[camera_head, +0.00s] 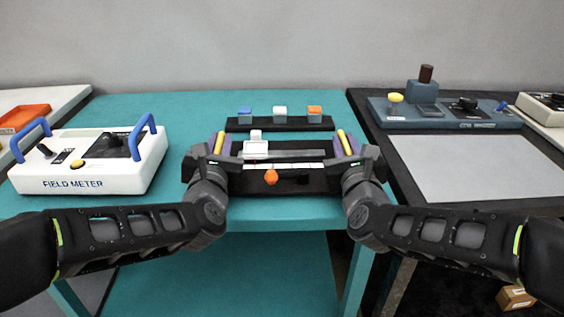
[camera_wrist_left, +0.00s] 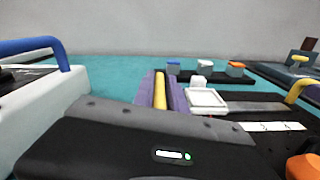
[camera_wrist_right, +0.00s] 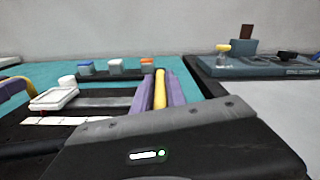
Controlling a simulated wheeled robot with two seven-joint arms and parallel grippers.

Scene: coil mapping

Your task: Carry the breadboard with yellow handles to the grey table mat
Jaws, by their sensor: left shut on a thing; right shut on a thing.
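The black breadboard (camera_head: 292,185) sits at the front middle of the teal table, carrying a white block, a white strip and an orange knob. Its left yellow handle (camera_wrist_left: 160,91) is between the purple-padded fingers of my left gripper (camera_head: 220,144), which is shut on it. Its right yellow handle (camera_wrist_right: 160,89) is between the fingers of my right gripper (camera_head: 346,144), shut on it. Whether the board touches the table cannot be told. The grey table mat (camera_head: 475,168) lies bare on the dark table to the right.
A white field meter (camera_head: 95,178) with blue handles stands left of the breadboard. A black rack (camera_head: 262,125) with blue, white and orange blocks is behind it. A blue-grey coil winder (camera_head: 440,113) stands behind the mat. A gap separates the teal table (camera_head: 190,110) from the dark table.

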